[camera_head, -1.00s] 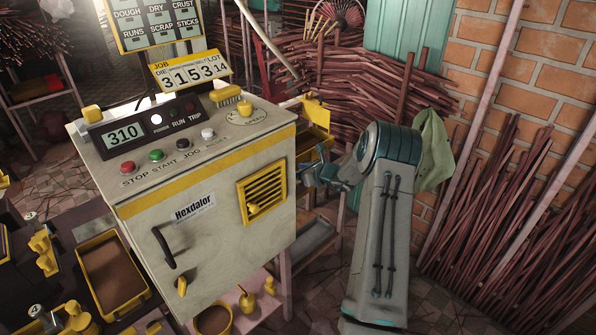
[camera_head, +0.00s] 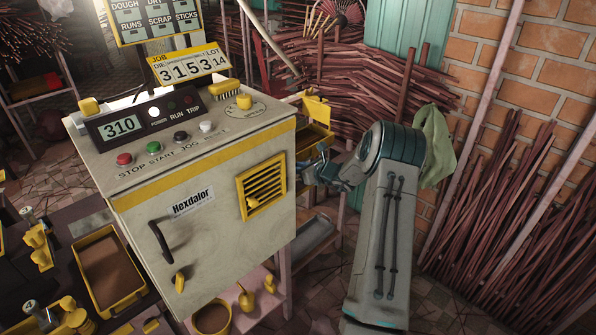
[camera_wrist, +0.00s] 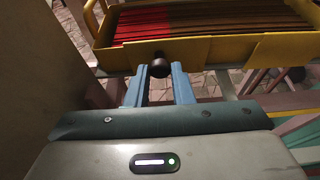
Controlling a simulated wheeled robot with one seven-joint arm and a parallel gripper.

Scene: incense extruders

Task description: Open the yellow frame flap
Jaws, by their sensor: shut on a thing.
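The yellow frame flap (camera_wrist: 200,48) is near the top of the wrist view, with a dark round knob (camera_wrist: 160,68) at the middle of its near edge. Thin dark rods lie inside the frame, red-lit on the left. The two blue fingers of my gripper (camera_wrist: 159,82) are shut on the knob from either side. In the head view, the yellow frame (camera_head: 317,138) shows just right of the grey machine, partly hidden. My gripper (camera_head: 312,168) is in front of it and below it, small in that view.
The grey machine (camera_head: 225,215) with a yellow vent (camera_head: 262,186) stands close left of my gripper. Bundles of brown sticks (camera_head: 350,75) are behind. More sticks (camera_head: 520,220) lean on the brick wall at right. A grey tray (camera_head: 314,236) sits lower down.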

